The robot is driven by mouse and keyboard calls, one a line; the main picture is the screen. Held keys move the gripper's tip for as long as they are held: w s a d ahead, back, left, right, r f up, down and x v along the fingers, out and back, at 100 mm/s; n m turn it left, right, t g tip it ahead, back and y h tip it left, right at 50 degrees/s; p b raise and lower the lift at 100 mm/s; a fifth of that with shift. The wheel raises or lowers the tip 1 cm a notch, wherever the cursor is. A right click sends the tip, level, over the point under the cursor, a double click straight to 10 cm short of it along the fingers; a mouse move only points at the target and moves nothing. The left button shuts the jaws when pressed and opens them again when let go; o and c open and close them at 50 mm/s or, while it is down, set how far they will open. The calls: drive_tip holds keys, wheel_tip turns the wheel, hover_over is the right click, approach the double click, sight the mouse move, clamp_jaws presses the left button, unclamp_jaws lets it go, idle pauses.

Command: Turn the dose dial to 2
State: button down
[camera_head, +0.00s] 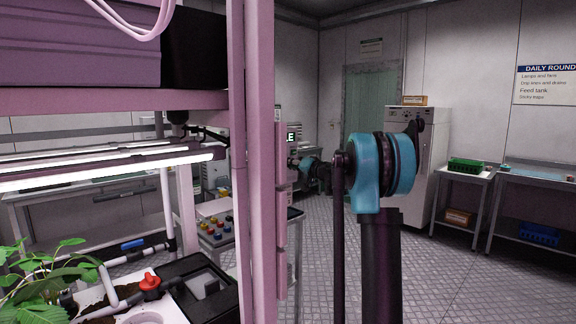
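I cannot pick out a dose dial with readable numbers. A small dark display (293,137) with a few light letters, partly cut off by the pink post, shows behind it. My arm's large blue joint stands at the centre right. A red valve knob (151,282) sits on grey pipework at the lower left. A bench box with several coloured knobs (216,229) stands behind the post.
The pink rack post (252,200) stands close on the left of my arm. Lit lamp bars (110,165) hang over a leafy plant (45,280). A white cabinet (420,150) and side tables with a green crate (465,165) stand at the back right. The floor (470,280) at right is clear.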

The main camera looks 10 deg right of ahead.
drive_tip(key=m, duration=1.2)
idle(0.5)
drive_tip(key=c, duration=1.2)
unclamp_jaws()
drive_tip(key=shift+d, duration=0.1)
drive_tip(key=v, duration=1.2)
